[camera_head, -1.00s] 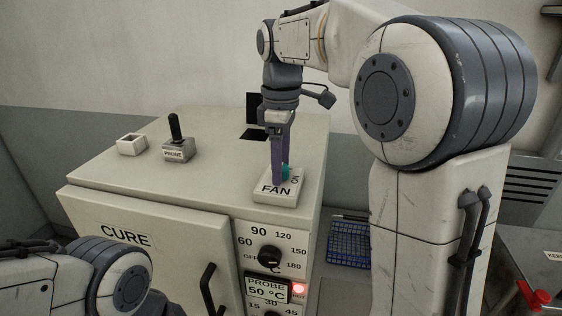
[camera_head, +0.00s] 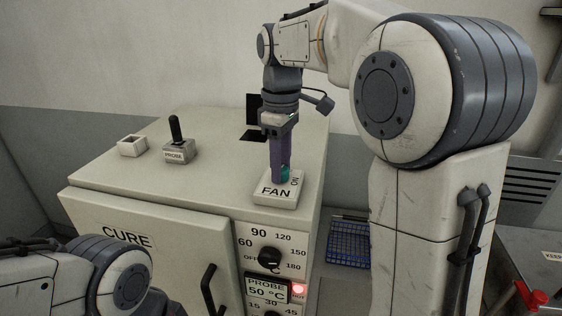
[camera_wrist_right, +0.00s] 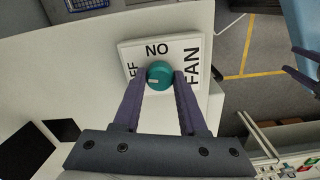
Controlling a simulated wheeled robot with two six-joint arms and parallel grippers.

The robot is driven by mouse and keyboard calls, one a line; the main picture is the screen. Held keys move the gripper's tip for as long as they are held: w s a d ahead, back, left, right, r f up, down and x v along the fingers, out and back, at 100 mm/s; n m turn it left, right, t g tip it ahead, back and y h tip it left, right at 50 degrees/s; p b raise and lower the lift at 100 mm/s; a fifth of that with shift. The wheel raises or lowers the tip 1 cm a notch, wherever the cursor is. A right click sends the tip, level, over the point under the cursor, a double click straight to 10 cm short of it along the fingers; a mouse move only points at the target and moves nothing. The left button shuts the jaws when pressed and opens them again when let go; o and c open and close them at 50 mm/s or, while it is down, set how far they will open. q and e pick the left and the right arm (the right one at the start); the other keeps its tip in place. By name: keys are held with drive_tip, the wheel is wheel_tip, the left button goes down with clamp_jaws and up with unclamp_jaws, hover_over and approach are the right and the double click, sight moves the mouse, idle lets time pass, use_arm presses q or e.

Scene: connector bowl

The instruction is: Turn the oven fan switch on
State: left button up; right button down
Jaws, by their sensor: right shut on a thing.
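The oven fan switch is a teal round-topped knob (camera_wrist_right: 159,75) on a white plate (camera_wrist_right: 135,44) lettered FAN, ON and a partly hidden OFF. The plate (camera_head: 262,199) sits on top of the oven (camera_head: 215,190) near its front right corner. My right gripper (camera_wrist_right: 159,76) points down with its purple fingers on either side of the knob, shut on it. In the head view the fingers of this gripper (camera_head: 281,178) hide most of the knob, and a little teal (camera_head: 285,173) shows. My left gripper is out of view; only part of my left arm shows.
A PROBE lever (camera_head: 175,128) and a small white square holder (camera_head: 132,146) stand on the oven top at left. A dark panel (camera_head: 253,108) is behind my right gripper. Dials, a PROBE 50 °C display and a lit red lamp (camera_head: 299,289) are on the front. A blue basket (camera_head: 349,243) is at right.

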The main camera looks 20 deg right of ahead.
drive_tip(key=m+p, duration=0.1)
drive_tip(key=m, duration=0.3)
drive_tip(key=shift+r+m, duration=0.1)
drive_tip(key=shift+m, duration=0.2)
drive_tip(key=m+p, duration=0.1)
drive_tip(key=m, duration=0.2)
drive_tip(key=shift+m, duration=0.3)
drive_tip(key=m+p, duration=0.1)
drive_tip(key=m, duration=0.2)
drive_tip(key=shift+m, duration=0.3)
drive_tip(key=shift+m+p, duration=0.4)
drive_tip(key=shift+m, duration=1.4)
drive_tip(key=shift+c, duration=2.2)
unclamp_jaws()
